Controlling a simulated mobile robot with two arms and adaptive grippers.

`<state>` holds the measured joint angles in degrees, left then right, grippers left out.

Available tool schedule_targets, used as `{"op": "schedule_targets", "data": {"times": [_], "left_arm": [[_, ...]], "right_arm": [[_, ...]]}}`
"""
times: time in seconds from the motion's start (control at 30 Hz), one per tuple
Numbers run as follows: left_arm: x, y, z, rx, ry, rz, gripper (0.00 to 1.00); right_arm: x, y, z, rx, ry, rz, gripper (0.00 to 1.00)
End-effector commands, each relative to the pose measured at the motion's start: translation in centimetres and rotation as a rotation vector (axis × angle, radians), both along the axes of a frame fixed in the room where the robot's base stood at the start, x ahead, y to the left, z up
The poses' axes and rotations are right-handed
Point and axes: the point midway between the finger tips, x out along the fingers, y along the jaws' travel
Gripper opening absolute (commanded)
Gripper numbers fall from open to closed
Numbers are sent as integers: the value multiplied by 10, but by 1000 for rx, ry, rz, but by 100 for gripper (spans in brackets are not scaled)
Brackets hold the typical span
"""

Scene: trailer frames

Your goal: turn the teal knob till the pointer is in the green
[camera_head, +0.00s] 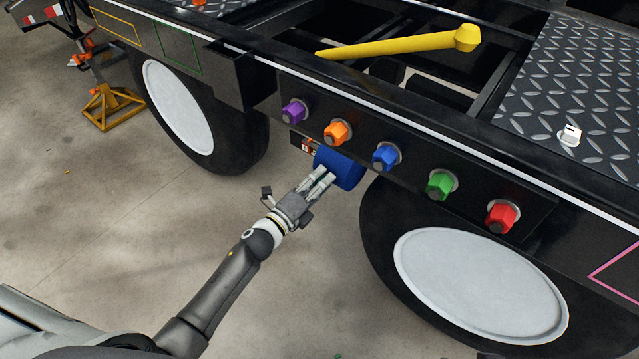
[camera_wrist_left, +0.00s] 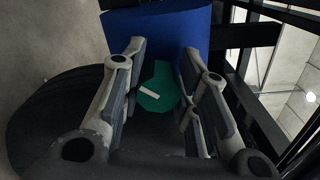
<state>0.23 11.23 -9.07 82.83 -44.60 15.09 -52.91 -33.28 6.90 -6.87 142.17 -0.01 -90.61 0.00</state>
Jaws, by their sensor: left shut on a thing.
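The teal knob (camera_wrist_left: 158,88) shows in the left wrist view on the end of a blue cylinder (camera_wrist_left: 165,32), with a short white bar on its face. My left gripper (camera_wrist_left: 164,62) has one finger on each side of the knob and is shut on it. In the head view my left gripper (camera_head: 323,175) reaches the near end of the blue cylinder (camera_head: 345,168) under the trailer's side, and the knob is hidden there. I cannot make out a pointer on a green zone in either view. My right gripper is not in view.
A row of coloured knobs, including a blue one (camera_head: 385,156) and a green one (camera_head: 440,185), sits just above on the black rail. Wheels (camera_head: 180,112) and (camera_head: 480,285) flank the cylinder. A yellow bar (camera_head: 400,45) lies on the frame. The floor below is clear.

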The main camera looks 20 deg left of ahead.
Motion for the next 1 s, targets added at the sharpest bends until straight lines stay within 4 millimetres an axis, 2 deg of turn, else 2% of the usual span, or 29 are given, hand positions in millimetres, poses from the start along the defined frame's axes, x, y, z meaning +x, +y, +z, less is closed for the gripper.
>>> {"op": "schedule_targets", "data": {"times": [0.3,0.73,0.77,0.9,1.0], "left_arm": [[-1,0,-1,73,-23,0,5],[-1,0,-1,78,-25,0,5],[-1,0,-1,78,-25,0,33],[0,0,-1,78,-26,0,51],[0,0,-1,78,-26,0,51]], "right_arm": [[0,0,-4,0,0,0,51],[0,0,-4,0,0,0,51],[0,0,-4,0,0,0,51],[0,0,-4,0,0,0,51],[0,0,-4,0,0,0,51]]}}
